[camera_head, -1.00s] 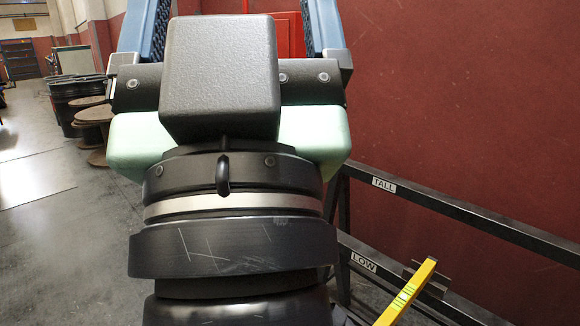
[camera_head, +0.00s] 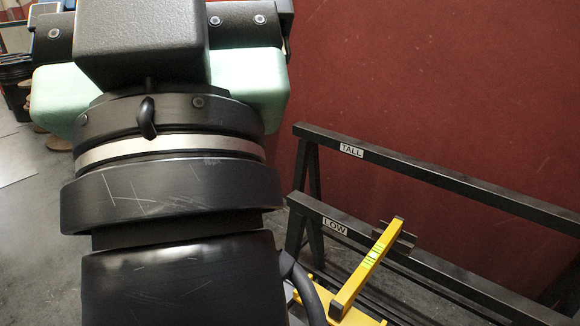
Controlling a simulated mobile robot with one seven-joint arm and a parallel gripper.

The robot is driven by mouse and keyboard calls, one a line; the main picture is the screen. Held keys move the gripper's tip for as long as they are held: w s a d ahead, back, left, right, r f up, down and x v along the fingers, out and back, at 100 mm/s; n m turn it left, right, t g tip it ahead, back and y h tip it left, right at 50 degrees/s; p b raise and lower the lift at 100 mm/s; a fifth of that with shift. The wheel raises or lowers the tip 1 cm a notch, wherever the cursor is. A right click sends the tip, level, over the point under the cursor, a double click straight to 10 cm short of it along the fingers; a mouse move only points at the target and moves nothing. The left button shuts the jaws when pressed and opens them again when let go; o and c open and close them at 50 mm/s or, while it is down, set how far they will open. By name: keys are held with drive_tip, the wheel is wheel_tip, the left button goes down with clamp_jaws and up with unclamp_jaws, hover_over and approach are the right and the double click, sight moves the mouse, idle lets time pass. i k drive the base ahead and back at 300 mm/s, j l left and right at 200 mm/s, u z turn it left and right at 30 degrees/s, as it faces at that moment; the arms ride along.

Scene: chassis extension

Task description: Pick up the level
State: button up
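The level, a yellow bar with a green vial (camera_head: 370,265), is right of centre in the head view. It slants up to the right, with its upper end by a small dark plate at the low rail. My gripper (camera_head: 145,40) fills the upper left, well to the left of the level and apart from it. Only its dark body and pale green part show; its fingers are cut off by the top edge, so their opening is hidden.
A black rail labelled TALL (camera_head: 440,180) and a lower rail labelled LOW (camera_head: 430,275) run along the red wall (camera_head: 430,80). Yellow parts (camera_head: 357,318) show below the level's lower end. Grey floor (camera_head: 40,230) is open at left.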

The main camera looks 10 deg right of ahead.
sight(338, 306)
drive_tip(key=i, duration=0.95)
drive_tip(key=i+z, duration=0.15)
drive_tip(key=z, duration=0.25)
drive_tip(key=i+j+z, duration=0.1)
drive_tip(key=z, duration=0.3)
drive_tip(key=i+j+z, duration=0.15)
drive_tip(key=z, duration=0.25)
